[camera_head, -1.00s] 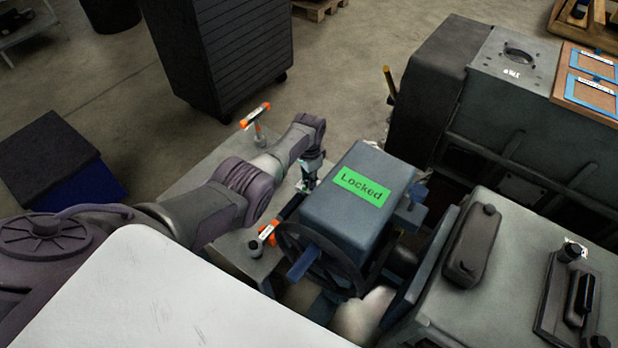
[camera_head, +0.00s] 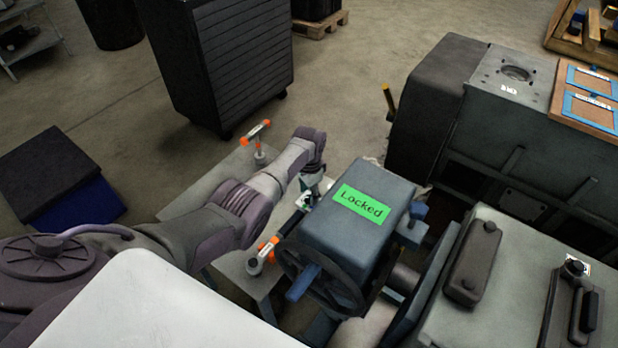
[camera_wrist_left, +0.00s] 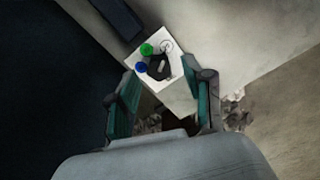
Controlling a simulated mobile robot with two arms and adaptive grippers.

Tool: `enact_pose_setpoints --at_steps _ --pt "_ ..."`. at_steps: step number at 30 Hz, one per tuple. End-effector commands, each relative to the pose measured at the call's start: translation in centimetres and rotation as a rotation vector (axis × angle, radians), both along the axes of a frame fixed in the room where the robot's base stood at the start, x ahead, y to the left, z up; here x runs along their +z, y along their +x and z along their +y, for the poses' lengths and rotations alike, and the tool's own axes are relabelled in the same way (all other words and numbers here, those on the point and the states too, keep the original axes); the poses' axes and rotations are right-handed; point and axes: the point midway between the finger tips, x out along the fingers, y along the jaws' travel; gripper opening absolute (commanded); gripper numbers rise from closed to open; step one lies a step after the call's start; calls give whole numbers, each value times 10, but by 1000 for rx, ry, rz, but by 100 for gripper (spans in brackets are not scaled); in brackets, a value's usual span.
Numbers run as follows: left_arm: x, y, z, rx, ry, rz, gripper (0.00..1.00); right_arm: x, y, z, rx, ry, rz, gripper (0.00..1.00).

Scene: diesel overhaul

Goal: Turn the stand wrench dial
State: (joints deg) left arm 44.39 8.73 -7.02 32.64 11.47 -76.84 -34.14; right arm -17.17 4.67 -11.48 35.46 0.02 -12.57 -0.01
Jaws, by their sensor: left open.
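My left gripper (camera_head: 312,186) reaches over the grey stand table (camera_head: 205,187), just behind the blue box with the green "Locked" label (camera_head: 362,204). In the left wrist view the gripper (camera_wrist_left: 163,98) is open, with two teal-lined fingers apart and nothing held between them. Ahead of the fingers is a white square plate (camera_wrist_left: 181,91) with a green round spot (camera_wrist_left: 147,49), a blue round spot (camera_wrist_left: 141,67) and a dark part (camera_wrist_left: 158,66). A tool with orange ends (camera_head: 262,255) stands at the table's near end. I cannot tell which part is the wrench dial. My right gripper is not in view.
Another orange-ended tool (camera_head: 258,133) stands at the table's far end. A handwheel (camera_head: 318,280) is on the blue box's near side. A grey machine (camera_head: 525,270) fills the right. A dark cabinet (camera_head: 230,65) stands behind, with open floor between.

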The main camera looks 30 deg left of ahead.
Motion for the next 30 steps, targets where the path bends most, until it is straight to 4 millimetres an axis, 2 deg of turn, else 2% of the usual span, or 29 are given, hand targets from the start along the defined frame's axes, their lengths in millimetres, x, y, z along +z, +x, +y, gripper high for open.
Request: enact_pose_setpoints --at_steps 4,9,15,21,30 --pt "22 0 1 -1 1 -5 52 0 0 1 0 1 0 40" --pt "61 0 0 -1 1 -4 52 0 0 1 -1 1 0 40" --pt "94 0 1 0 2 -2 52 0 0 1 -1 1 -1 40" --pt "106 -1 0 -1 0 0 52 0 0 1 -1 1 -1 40" --pt "107 -1 0 0 1 1 52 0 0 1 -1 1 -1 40"
